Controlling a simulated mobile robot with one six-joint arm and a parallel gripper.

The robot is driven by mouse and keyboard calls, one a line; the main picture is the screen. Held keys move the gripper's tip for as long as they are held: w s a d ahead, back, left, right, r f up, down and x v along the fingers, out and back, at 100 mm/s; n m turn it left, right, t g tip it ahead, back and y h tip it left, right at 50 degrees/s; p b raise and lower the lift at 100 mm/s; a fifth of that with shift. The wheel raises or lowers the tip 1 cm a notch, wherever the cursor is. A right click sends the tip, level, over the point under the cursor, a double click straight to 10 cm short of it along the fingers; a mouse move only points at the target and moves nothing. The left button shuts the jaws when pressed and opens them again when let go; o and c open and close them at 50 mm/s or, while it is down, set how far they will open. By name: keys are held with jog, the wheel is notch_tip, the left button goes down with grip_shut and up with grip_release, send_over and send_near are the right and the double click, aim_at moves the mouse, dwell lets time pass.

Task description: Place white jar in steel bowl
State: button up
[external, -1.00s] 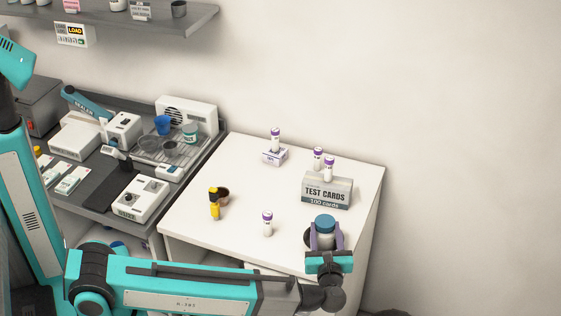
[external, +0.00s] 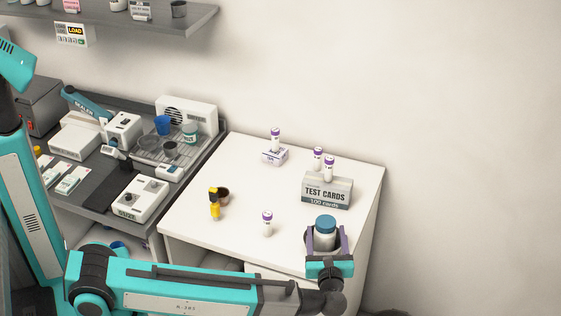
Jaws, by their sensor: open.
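The white jar (external: 325,239) with a blue lid stands upright near the front right corner of the white table. A dark, rounded rim, apparently the steel bowl (external: 308,233), shows beside the jar's left side. The jar appears to sit in it, but most of the bowl is hidden by the jar and my gripper, so I cannot be sure. My gripper (external: 326,241) is open, with one purple finger on each side of the jar's lower part. Whether the fingers touch the bowl cannot be told.
A test cards box (external: 327,190) stands just behind the jar. A purple-capped tube (external: 267,224), a yellow bottle (external: 214,205) and a small brown cup (external: 223,194) stand to the left. The table (external: 225,160) is clear at the back left.

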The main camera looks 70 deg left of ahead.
jog(key=b+v, duration=0.4)
jog(key=v, duration=0.6)
jog(key=shift+d, duration=0.1)
dwell(0.6)
